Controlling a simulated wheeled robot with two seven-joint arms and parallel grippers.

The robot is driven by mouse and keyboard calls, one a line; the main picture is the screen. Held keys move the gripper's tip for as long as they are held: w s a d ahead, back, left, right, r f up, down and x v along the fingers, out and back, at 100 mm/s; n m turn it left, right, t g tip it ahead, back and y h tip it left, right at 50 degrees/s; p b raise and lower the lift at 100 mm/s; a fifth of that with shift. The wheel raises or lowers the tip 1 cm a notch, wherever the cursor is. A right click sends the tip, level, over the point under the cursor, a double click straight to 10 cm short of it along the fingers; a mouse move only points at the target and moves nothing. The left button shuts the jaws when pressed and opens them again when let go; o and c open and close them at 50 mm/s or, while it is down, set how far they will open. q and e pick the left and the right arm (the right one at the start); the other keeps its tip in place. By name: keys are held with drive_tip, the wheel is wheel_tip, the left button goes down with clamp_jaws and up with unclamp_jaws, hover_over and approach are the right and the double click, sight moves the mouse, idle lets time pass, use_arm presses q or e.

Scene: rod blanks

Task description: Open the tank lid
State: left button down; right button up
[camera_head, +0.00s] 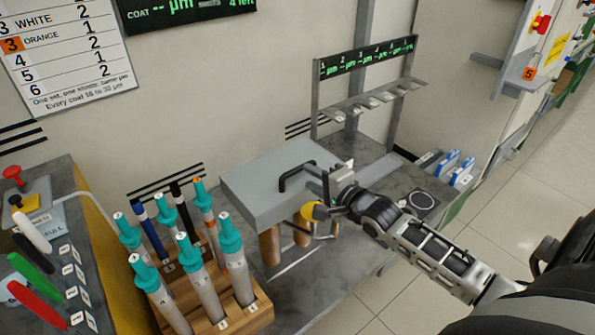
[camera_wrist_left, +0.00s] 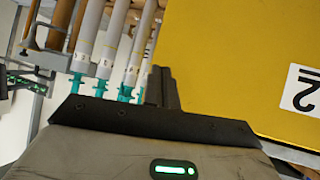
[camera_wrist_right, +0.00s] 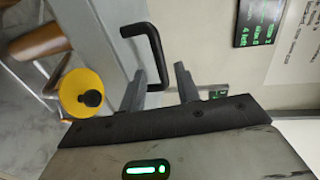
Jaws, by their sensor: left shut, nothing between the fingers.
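The tank's grey lid (camera_head: 255,185) is a flat slab on the bench, lying level, with a black bar handle (camera_head: 291,171) on top. In the right wrist view the handle (camera_wrist_right: 155,50) stands just ahead of my right gripper (camera_wrist_right: 160,85). Its fingers are apart, with the handle's near end showing between them; I cannot tell whether they touch it. In the head view my right gripper (camera_head: 322,182) is at the handle's right side. My left gripper (camera_wrist_left: 162,85) is shut and empty, beside a yellow panel (camera_wrist_left: 230,60); the head view does not show it.
A wooden rack (camera_head: 262,308) of teal-capped tubes stands left of the tank. A yellow knob (camera_wrist_right: 80,92) and brown cylinders (camera_head: 270,247) sit by the tank's front. A hook stand (camera_head: 372,103) rises behind. Coloured levers (camera_head: 35,277) are at far left.

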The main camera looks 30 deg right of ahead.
sight(300, 170)
drive_tip(key=x, duration=0.6)
drive_tip(key=shift+w+b, duration=0.15)
drive_tip(key=shift+b, duration=0.15)
drive_tip(key=shift+c, duration=0.3)
clamp_jaws()
